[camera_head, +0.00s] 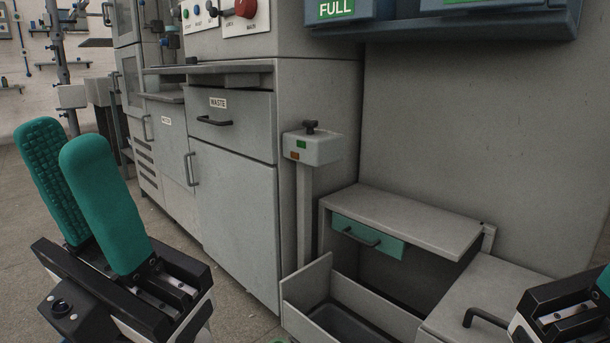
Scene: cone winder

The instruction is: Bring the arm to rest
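My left gripper (64,142) is at the left of the head view, with its two teal fingers pointing up. The fingers stand apart, the ribbed inner face of the far one shows, and nothing is between them. It is in front of the grey cabinets and touches nothing that I can see. My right gripper (603,283) is at the lower right corner. Only its black body and a bit of a teal finger show; the rest is cut off by the frame.
A grey cabinet with a WASTE drawer (234,124) stands in the middle. A post with a small control box (313,147) is beside it. An open grey bin drawer (308,290) juts out below a shelf (410,217) with a teal drawer front (368,238). Blue FULL bins (345,10) hang above. Floor at lower left is clear.

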